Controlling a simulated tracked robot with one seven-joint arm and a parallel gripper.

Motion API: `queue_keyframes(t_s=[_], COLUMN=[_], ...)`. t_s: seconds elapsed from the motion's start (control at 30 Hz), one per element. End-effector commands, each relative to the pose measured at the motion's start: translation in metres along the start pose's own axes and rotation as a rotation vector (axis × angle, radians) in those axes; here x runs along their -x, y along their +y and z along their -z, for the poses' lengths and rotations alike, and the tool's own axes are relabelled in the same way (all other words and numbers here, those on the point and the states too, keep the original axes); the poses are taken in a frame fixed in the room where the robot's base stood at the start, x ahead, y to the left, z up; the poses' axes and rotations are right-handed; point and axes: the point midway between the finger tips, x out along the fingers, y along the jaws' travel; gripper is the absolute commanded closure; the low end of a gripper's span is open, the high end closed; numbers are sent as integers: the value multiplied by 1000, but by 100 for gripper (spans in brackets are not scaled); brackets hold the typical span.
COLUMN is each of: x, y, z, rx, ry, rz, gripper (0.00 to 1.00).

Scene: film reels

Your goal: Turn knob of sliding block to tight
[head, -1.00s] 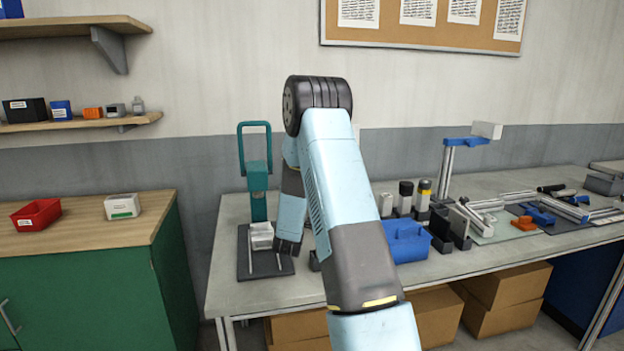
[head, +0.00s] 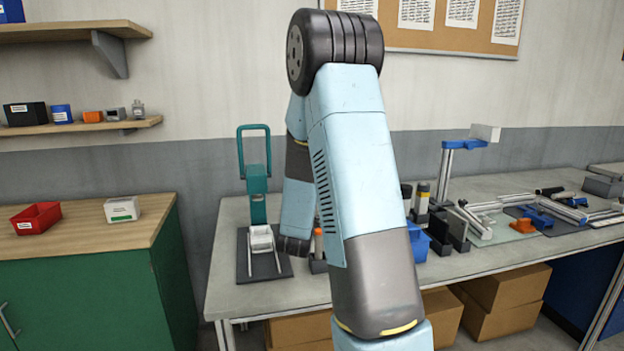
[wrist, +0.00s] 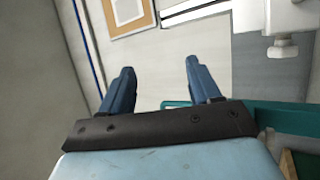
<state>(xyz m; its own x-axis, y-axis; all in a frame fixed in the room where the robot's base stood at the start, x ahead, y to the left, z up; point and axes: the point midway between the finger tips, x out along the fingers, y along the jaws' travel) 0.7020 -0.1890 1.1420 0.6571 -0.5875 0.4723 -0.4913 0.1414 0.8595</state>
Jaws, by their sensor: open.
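In the wrist view, my gripper (wrist: 158,70) shows two blue fingers spread wide with nothing between them. A pale block (wrist: 272,18) with a small pale knob (wrist: 282,48) on its underside is at the upper right, apart from the fingers. I cannot tell for sure whether it is the sliding block, or whether its knob is tight or loose. In the head view, a teal press (head: 257,185) stands on a dark base, with a silver-white fixture (head: 262,240) low at its front. My arm comes down just right of this fixture; my fingers are not clear there.
A blue bin (head: 418,243), dark holders (head: 440,235) and a post with a blue arm (head: 447,175) stand to the right on the grey bench (head: 225,290). A red tray (head: 37,217) and white box (head: 122,208) are on the left cabinet. In the wrist view, a teal bar (wrist: 285,115) is near my gripper's right side.

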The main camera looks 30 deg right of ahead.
Motion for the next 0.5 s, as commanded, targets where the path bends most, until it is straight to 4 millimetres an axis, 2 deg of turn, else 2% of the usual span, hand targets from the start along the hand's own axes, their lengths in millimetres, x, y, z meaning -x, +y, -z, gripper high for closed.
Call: queue_keyframes(t_s=[0.5], x=[1], y=[5], z=[-4], rx=[1], ry=[-17], rz=[-2], gripper=[38])
